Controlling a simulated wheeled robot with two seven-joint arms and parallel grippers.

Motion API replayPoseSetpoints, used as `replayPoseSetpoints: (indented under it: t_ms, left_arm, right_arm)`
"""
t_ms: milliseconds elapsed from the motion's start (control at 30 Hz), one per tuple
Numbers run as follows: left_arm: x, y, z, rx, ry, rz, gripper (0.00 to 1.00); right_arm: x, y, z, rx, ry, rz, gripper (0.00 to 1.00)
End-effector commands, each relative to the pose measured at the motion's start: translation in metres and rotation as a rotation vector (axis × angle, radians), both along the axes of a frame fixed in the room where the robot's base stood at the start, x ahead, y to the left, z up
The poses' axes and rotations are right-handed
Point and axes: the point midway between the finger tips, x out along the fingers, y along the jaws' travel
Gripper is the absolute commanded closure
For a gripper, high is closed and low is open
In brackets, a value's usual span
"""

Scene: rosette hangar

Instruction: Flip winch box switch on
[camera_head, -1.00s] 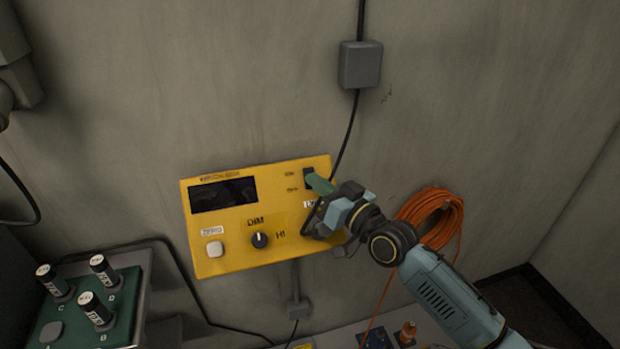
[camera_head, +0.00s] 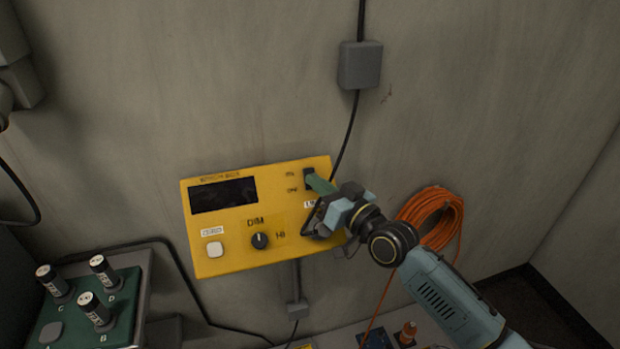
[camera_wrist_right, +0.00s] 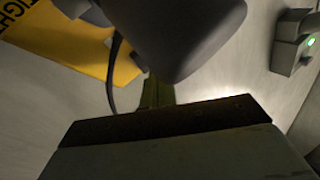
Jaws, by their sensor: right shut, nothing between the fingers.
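The yellow winch box (camera_head: 225,257) hangs on the wall in the head view. Its dark switch (camera_head: 308,173) sits at the upper right beside small ON and OFF labels. My right gripper (camera_head: 318,184) is shut and empty, with its green fingertips at the lower part of the switch. Whether they touch it I cannot tell, and the tips partly cover the switch, so its position is unclear. In the right wrist view a yellow panel (camera_wrist_right: 60,35) with dark lettering shows at the upper left; the fingers are mostly hidden there. My left gripper is not in view.
The box also carries a dark display (camera_head: 222,195), a knob (camera_head: 260,240) and a pale button (camera_head: 215,249). An orange cable coil (camera_head: 440,215) hangs right of my arm. A green block with several cylinders (camera_head: 115,325) stands lower left. A grey junction box (camera_head: 360,65) is above.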

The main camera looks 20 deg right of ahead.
Motion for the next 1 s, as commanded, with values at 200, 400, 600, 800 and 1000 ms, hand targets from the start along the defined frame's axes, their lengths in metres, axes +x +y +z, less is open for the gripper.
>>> replayPoseSetpoints:
  t_ms: [200,400,600,800,1000]
  left_arm:
    - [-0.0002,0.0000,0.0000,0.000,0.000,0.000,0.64]
    - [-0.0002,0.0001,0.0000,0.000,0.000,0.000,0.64]
    - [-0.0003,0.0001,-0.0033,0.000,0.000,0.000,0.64]
    - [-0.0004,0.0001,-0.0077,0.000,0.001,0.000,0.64]
    - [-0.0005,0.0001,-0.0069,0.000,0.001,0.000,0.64]
  right_arm:
    - [0.0000,0.0000,0.0000,0.000,0.000,0.000,1.00]
    - [0.0000,0.0000,0.0001,0.000,0.000,0.000,1.00]
    - [0.0026,0.0001,-0.0021,0.000,-0.001,0.000,1.00]
    - [0.0071,0.0001,-0.0053,-0.001,0.000,0.000,1.00]
    - [0.0072,0.0002,-0.0050,-0.001,0.000,0.000,1.00]
